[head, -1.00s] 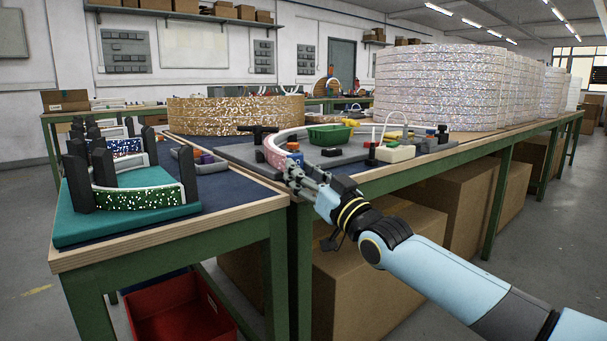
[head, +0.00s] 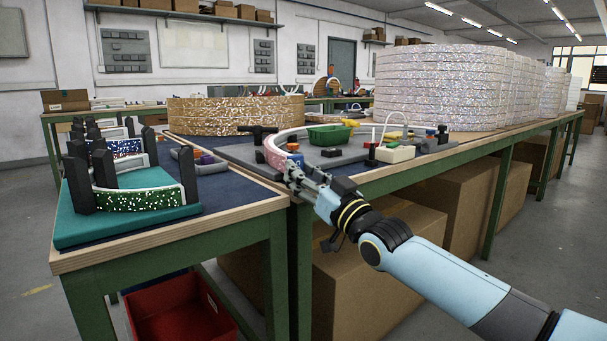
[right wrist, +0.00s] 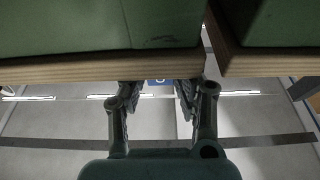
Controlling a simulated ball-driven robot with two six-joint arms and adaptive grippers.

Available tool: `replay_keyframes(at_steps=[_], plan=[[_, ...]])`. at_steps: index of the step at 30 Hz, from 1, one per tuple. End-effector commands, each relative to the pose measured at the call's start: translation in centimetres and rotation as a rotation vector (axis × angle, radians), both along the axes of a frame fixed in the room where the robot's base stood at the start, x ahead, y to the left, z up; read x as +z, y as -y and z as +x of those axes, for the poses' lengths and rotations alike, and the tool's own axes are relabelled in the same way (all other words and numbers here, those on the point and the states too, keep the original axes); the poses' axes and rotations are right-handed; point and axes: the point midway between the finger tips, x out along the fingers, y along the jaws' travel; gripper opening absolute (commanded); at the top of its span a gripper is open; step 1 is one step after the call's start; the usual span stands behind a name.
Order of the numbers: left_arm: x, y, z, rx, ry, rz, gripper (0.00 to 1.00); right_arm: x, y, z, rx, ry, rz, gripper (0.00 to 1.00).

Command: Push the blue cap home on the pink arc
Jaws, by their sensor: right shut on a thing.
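The pink arc (head: 274,153) stands at the near left corner of the right-hand bench, its glittery band curving away to the back. A small blue cap (head: 297,159) shows at its near end, just beyond the fingers of my right gripper (head: 291,171). In the right wrist view the blue cap (right wrist: 158,82) shows between the fingertips of the right gripper (right wrist: 155,92), partly hidden by the bench edge. The right gripper is shut on it. I cannot tell how far the cap sits on the arc. My left gripper is not in view.
The wooden bench edge (head: 400,174) runs close by my right gripper. An orange block (head: 293,147) and a green tray (head: 329,134) stand behind the cap. A teal stand (head: 130,215) with glitter arcs is at left. A red bin (head: 180,310) is below.

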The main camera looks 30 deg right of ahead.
Motion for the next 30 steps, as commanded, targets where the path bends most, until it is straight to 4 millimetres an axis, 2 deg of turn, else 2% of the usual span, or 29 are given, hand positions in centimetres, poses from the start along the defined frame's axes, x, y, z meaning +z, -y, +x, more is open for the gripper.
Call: replay_keyframes(at_steps=[30], plan=[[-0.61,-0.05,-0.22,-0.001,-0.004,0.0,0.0,-0.03,-0.05,0.6,0.0,0.0,0.0,0.0]])
